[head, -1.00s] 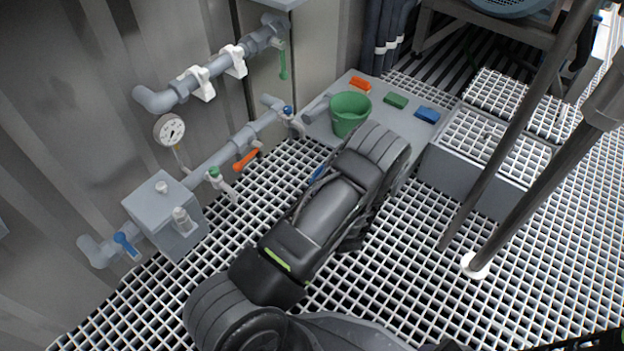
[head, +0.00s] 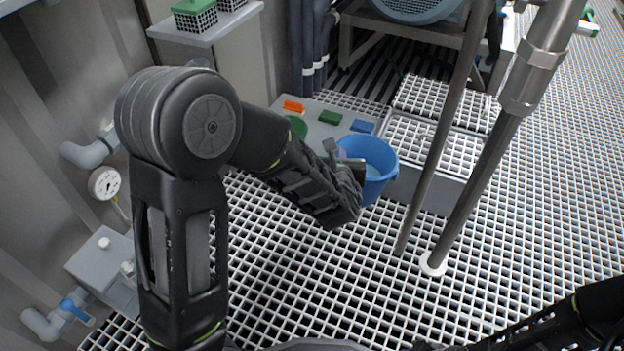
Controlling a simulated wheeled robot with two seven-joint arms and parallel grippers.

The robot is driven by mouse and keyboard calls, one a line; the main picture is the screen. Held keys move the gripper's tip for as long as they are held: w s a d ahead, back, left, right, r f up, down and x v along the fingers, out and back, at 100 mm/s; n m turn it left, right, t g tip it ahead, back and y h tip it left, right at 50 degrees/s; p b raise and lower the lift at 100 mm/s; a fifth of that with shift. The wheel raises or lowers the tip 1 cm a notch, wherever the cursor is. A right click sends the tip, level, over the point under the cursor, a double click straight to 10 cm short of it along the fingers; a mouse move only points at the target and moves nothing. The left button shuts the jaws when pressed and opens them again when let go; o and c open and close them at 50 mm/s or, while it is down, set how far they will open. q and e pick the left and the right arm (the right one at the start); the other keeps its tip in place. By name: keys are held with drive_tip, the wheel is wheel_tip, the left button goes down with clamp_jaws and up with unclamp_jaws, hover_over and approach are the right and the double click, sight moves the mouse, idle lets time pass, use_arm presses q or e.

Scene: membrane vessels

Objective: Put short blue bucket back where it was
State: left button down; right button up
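The short blue bucket (head: 378,160) shows in the head view, right of the centre, upright and open at the top. It overlaps the front edge of the grey plate (head: 318,134) and the grating below. My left gripper (head: 350,168) is at the bucket's left rim and appears shut on it; the fingertips are partly hidden by the wrist. My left arm comes in from the left and hides part of the plate. My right arm shows at the bottom right, but its gripper is out of view.
A green bucket (head: 298,126) stands on the plate, mostly hidden behind my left arm. Orange (head: 293,106), green (head: 330,117) and blue (head: 361,126) blocks lie along it. Two slanted metal poles (head: 480,180) stand right of the blue bucket. Grating floor in front is clear.

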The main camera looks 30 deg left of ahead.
use_arm(q)
drive_tip(key=d+r, duration=0.3)
drive_tip(key=r, duration=0.8)
drive_tip(key=shift+d+m+h, duration=0.15)
drive_tip(key=shift+m+h, duration=0.25)
drive_tip(key=shift+f, duration=0.1)
